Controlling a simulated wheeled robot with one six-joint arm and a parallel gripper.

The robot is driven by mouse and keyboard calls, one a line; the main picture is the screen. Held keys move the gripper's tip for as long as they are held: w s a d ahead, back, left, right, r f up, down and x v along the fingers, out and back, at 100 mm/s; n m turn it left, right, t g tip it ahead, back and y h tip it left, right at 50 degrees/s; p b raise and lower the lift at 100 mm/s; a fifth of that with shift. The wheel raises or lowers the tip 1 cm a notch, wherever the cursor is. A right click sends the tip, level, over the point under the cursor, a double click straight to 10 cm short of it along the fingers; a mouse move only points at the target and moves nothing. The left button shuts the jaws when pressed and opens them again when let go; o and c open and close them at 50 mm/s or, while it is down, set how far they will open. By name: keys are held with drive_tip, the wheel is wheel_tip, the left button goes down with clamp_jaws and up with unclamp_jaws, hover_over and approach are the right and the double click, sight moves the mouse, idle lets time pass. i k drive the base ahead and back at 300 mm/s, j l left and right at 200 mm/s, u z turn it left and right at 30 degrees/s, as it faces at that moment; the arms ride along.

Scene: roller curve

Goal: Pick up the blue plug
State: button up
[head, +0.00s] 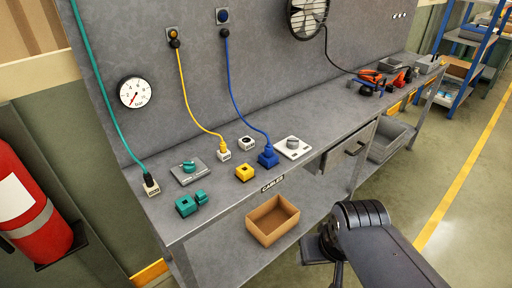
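The blue cable (234,92) hangs from a wall outlet and runs down to the bench. It ends at a blue block (268,158) on the bench top. The blue plug at the cable's end is at this block, and I cannot tell plug and block apart at this size. Part of my dark arm shows at the lower right, well away from the blue block. My gripper's fingers cannot be made out.
On the grey bench (325,126) stand a yellow block (244,173), a teal block (187,206), a white plug (224,155) on the yellow cable, a white plug (151,187) on the teal cable and a white plate (292,147). A cardboard box (272,220) lies below.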

sight(268, 149)
drive_tip(key=i+l+u, duration=0.35)
drive_tip(key=i, duration=0.2)
drive_tip(key=i+l+u, duration=0.35)
drive_tip(key=i, duration=0.15)
drive_tip(key=i+j, duration=0.05)
